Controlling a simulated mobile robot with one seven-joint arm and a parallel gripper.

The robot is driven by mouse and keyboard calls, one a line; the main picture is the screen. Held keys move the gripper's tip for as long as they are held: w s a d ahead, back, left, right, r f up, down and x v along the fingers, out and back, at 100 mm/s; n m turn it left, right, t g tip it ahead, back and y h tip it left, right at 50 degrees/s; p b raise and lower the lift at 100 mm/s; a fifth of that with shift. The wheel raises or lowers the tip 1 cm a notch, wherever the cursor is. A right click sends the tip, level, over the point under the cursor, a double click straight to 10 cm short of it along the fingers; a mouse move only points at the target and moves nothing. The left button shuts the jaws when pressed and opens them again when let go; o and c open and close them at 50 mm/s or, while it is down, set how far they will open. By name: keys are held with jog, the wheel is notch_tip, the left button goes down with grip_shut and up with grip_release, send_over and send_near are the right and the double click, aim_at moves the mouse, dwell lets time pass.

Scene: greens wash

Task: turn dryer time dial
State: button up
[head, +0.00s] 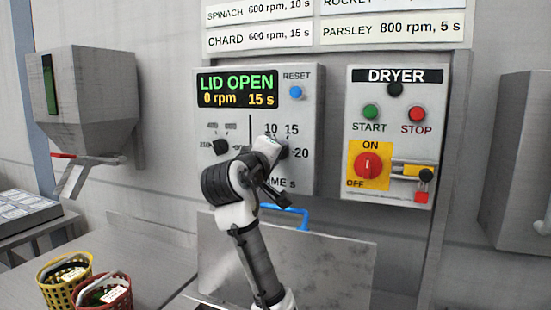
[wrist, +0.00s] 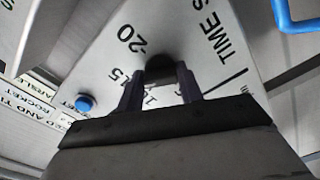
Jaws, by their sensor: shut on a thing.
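The black time dial (wrist: 160,69) sits on the grey control panel, with 10, 15 and 20 marked around it and "TIME s" beside it. My gripper (wrist: 161,84) is shut on the dial, one finger on each side, in the wrist view. In the head view my gripper (head: 277,160) reaches the panel (head: 308,115) from the front and hides most of the dial and its lower marks. The display (head: 237,90) above reads "LID OPEN", 0 rpm and 15 s. The dial's pointer cannot be made out.
A second dial (head: 220,146) sits left on the same panel, and a blue reset button (head: 295,91) above. The dryer panel (head: 396,135) with start, stop and a red switch stands right. A blue handle (head: 290,210) is below. Two baskets (head: 66,276) stand lower left.

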jog(key=m, duration=0.8)
jog(key=m+b, duration=0.1)
jog(key=m, duration=0.3)
jog(key=shift+a+f, duration=0.1)
jog(key=shift+f, duration=0.2)
jog(key=shift+m, duration=0.3)
jog(key=o, duration=1)
jog(key=shift+r, duration=0.1)
jog(key=shift+a, duration=0.1)
jog(key=b+v, duration=0.3)
jog(key=v, duration=1)
jog(key=shift+s+a, duration=0.15)
jog(key=shift+s, duration=0.25)
